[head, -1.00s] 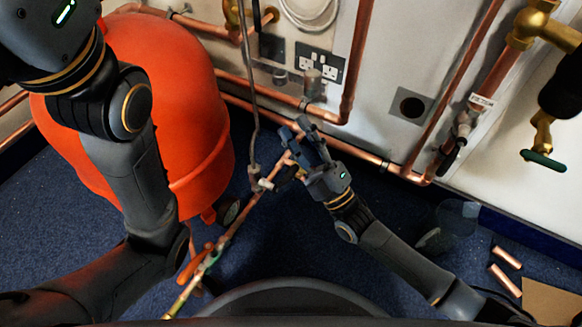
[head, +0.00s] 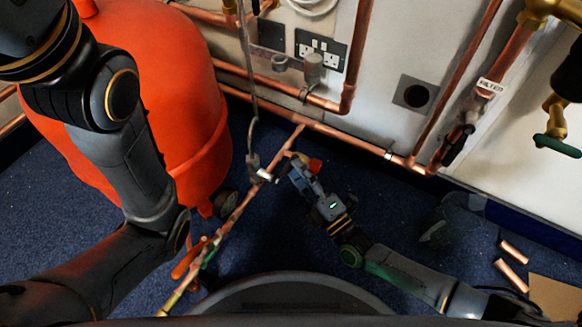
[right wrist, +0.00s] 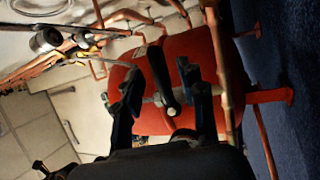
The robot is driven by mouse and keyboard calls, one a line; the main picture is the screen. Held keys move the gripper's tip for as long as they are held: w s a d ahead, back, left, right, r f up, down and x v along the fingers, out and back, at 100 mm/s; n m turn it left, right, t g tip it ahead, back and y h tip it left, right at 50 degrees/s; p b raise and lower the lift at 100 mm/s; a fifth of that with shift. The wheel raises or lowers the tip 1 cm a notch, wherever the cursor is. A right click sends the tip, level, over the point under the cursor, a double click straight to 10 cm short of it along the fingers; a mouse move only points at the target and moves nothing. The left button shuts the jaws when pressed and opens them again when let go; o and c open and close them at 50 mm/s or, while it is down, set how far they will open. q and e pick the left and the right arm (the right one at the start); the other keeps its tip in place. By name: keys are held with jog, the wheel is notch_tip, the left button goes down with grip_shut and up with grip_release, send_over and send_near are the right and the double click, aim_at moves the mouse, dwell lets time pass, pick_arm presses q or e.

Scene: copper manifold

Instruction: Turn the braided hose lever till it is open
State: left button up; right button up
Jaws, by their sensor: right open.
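The grey braided hose (head: 247,80) hangs down in the head view to a valve fitting (head: 256,172) on the slanting copper pipe (head: 238,208). My right gripper (head: 292,168) is just right of this fitting. In the right wrist view, a dark lever with a rounded end (right wrist: 160,75) shows between the two spread fingers of my right gripper (right wrist: 158,92). I see gaps at its sides, and contact cannot be made out. In the head view the lever is not clear behind the gripper.
A large red tank (head: 165,85) stands behind the pipe at the left. An orange handle (head: 190,260) sits lower on the same pipe. Wall copper pipes (head: 330,128) run behind. Loose pipe pieces (head: 512,272) and cardboard (head: 556,298) lie at the right. Blue floor is open right of my gripper.

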jog(key=shift+b+x, duration=0.5)
jog(key=shift+x, duration=1.2)
grip_shut()
